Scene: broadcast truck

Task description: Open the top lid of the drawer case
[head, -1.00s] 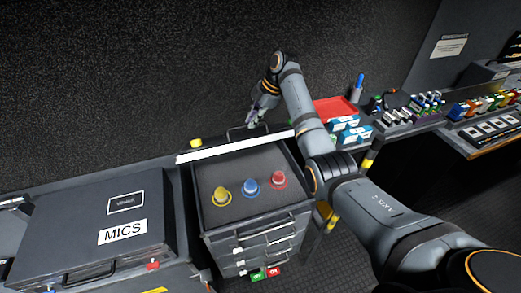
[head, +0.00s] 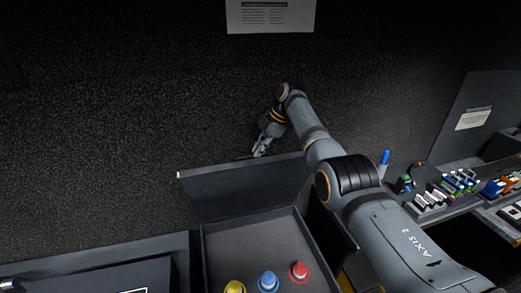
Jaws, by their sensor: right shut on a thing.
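The drawer case (head: 255,233) stands at the lower middle in the head view. Its top lid (head: 245,190) is up, with its dark inner face toward me and its top edge near the back wall. My right gripper (head: 259,153) is at the lid's upper edge, shut on the lid handle, which is mostly hidden by the fingers. In the open top compartment stand a yellow (head: 234,287), a blue (head: 268,281) and a red (head: 299,271) knob-like piece. My left gripper is not in view.
A dark case (head: 90,278) is at the lower left, cut off by the frame. A counter at the right holds a blue marker (head: 384,157) and several small connectors (head: 430,197). A printed sheet (head: 270,15) hangs on the dark back wall.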

